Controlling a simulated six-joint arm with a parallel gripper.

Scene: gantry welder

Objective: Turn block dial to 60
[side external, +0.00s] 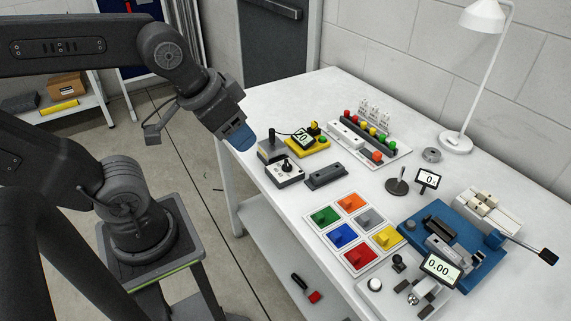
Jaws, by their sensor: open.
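My gripper (240,137) hangs at the end of the arm, over the left edge of the white table. Its jaws are open and blue at the tip, with nothing seen in them. A yellow block (309,147) with a tilted display that seems to read 20 stands to its right, apart from it. A small display reading 0 (429,179) stands farther right, beside a dark round base with a stick (397,184). I cannot tell for certain which is the block dial.
A dark grey box (325,176) lies near the white block. Coloured square plates (324,216) lie in front. A rack of coloured knobs (377,152) and a lamp (456,143) stand behind. The table's far-left corner is clear.

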